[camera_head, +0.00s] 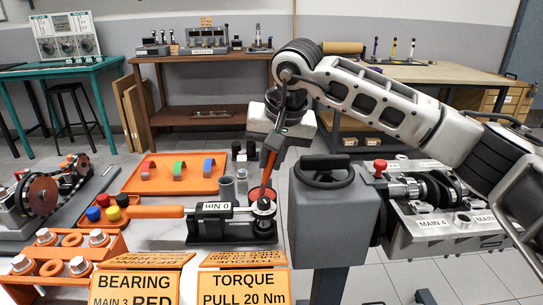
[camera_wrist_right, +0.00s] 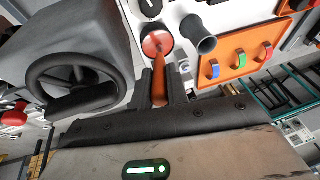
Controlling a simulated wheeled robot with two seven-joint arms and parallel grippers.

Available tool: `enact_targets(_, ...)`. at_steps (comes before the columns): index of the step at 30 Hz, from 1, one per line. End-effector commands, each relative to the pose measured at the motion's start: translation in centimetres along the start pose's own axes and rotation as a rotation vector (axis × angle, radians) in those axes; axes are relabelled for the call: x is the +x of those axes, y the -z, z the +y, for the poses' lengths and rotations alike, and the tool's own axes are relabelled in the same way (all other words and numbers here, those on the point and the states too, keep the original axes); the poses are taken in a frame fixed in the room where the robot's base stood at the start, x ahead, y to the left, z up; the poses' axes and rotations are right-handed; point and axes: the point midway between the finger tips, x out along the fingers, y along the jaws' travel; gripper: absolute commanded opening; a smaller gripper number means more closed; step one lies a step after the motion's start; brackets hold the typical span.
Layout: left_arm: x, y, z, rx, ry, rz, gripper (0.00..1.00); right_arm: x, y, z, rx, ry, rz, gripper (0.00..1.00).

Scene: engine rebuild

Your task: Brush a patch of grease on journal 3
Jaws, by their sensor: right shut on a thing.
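My right gripper (camera_head: 274,142) points down and is shut on the orange handle of a brush (camera_head: 268,168). The brush also shows between the fingers in the right wrist view (camera_wrist_right: 159,88). Its lower end is at a round pot with red contents (camera_head: 257,194), which shows in the wrist view too (camera_wrist_right: 157,43). I cannot tell whether the bristles are in the red contents. The crankshaft (camera_head: 436,188) lies in the grey engine block (camera_head: 432,236) at the right, away from the gripper. Labels reading MAIN 4 and a partly hidden MAIN are on the block; journal 3 is not clearly identifiable. My left gripper is out of view.
A grey box with a black handwheel (camera_head: 325,170) stands between the pot and the crankshaft. A torque tester with an orange-handled wrench (camera_head: 222,217) is in front of the pot. An orange tray (camera_head: 160,182) with coloured bearing shells and a grey cup (camera_head: 227,188) are left.

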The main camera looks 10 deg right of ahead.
Motion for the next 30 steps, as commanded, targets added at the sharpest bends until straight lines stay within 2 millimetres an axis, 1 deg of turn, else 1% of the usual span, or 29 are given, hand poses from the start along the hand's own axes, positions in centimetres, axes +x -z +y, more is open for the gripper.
enact_targets(1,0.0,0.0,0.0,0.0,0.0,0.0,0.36,0.2,-0.1,0.1,0.0,-0.003,-0.005,0.0)
enact_targets(9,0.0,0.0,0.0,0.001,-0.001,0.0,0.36,0.3,-0.2,0.1,-0.001,-0.004,-0.007,0.0)
enact_targets(13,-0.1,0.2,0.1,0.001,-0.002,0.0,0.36,-0.1,-0.1,0.0,-0.001,-0.005,-0.007,0.0)
enact_targets(30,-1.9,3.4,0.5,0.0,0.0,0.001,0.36,-4.5,1.4,-0.8,-0.001,-0.002,-0.002,0.0)
